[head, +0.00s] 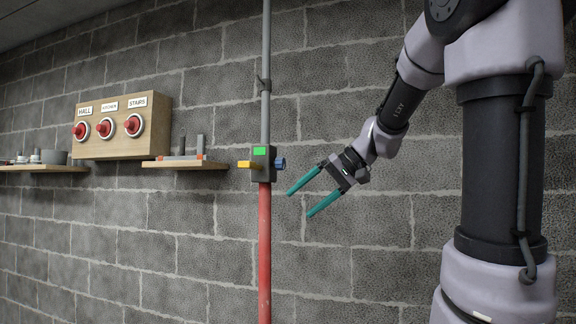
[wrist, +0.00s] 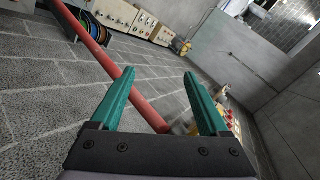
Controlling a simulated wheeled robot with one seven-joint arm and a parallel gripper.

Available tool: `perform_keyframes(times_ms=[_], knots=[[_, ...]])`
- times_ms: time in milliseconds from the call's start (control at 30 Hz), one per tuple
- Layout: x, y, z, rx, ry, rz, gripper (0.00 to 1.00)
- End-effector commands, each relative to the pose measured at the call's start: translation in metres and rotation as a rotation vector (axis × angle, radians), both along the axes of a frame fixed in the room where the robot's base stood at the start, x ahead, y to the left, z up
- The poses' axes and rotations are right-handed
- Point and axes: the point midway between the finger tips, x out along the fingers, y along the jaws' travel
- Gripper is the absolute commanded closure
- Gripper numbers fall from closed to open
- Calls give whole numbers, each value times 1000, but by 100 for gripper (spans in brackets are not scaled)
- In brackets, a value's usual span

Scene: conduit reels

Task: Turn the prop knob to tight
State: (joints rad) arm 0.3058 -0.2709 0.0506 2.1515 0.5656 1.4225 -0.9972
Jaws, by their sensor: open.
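The prop is a vertical pole against the block wall in the head view, with a red lower tube (head: 264,250) and a grey upper tube (head: 265,60). A dark box (head: 263,175) with a green label joins them. A blue knob (head: 280,163) sticks out of its right side and a yellow lever (head: 244,165) out of its left. My gripper (head: 299,204) is open and empty, a little right of and below the blue knob, apart from it. In the wrist view the red tube (wrist: 148,112) passes behind the open fingers (wrist: 158,75); I cannot make out the knob there.
A small shelf (head: 186,164) sits left of the pole, another (head: 45,169) farther left. Coloured reels (wrist: 92,28) stand beyond in the wrist view. The wall right of the pole is clear.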

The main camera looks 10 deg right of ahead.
Motion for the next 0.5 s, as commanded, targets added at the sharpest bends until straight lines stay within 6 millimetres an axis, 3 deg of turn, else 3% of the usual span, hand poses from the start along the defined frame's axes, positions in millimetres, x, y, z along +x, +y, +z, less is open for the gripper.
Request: perform_keyframes(times_ms=[33, 200, 333, 500], knots=[[24, -7, 11, 70, -42, 24, 21], [90, -38, 56, 276, -287, 88, 21], [124, -68, 81, 374, -466, 91, 21], [142, -90, 97, 423, -589, 81, 21]])
